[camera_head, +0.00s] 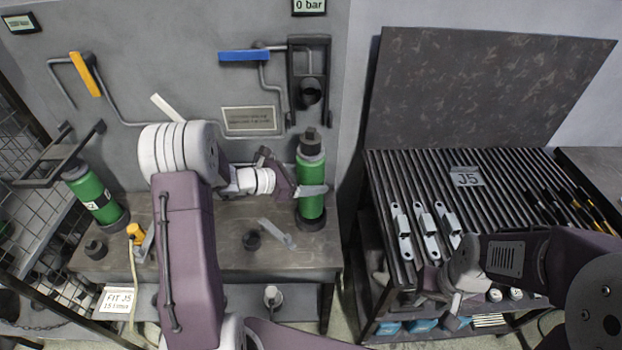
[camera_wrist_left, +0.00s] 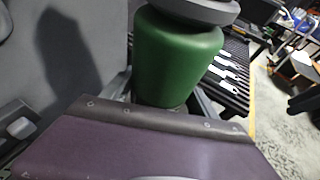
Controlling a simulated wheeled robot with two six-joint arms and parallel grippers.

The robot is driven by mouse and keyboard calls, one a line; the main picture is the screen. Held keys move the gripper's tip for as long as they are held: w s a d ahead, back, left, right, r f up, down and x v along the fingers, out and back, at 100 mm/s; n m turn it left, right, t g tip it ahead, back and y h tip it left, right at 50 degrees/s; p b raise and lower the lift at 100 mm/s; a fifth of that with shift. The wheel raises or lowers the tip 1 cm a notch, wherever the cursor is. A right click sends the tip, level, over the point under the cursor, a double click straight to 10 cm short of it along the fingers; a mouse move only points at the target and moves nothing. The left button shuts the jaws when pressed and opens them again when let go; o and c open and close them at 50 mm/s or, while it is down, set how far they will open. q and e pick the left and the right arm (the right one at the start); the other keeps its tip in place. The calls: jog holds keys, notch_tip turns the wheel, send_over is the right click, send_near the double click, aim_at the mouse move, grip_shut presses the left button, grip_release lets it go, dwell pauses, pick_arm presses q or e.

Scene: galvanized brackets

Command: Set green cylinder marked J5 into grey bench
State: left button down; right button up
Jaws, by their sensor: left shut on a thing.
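A green cylinder (camera_head: 310,176) with a dark cap and dark foot is upright at the right end of the grey bench (camera_head: 190,250), under a dark wall bracket. No J5 mark shows on its visible side. My left gripper (camera_head: 308,191) is shut on its middle. I cannot tell whether its foot touches the bench top. The left wrist view shows the green body (camera_wrist_left: 178,58) close beyond my purple gripper housing. My right gripper (camera_head: 445,293) is at the front of the slatted table; its jaws are too unclear to judge.
Another green cylinder (camera_head: 95,194) leans in a rack at left. A card reading FIT J5 (camera_head: 116,301) hangs at the bench's front left. The slatted table (camera_head: 385,165) bears a J5 plate (camera_head: 467,177) and several pale brackets (camera_head: 422,222). Small loose parts lie on the bench.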

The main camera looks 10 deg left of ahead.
pick_arm(q)
jog(key=shift+f+b, duration=2.1)
jog(key=shift+f, duration=0.2)
jog(key=shift+c, duration=2)
grip_release()
jog(key=shift+o, duration=1.2)
jog(key=shift+s+f, duration=0.1)
jog(key=shift+f, duration=0.1)
jog(key=v, duration=0.9)
jog(key=shift+r, duration=0.15)
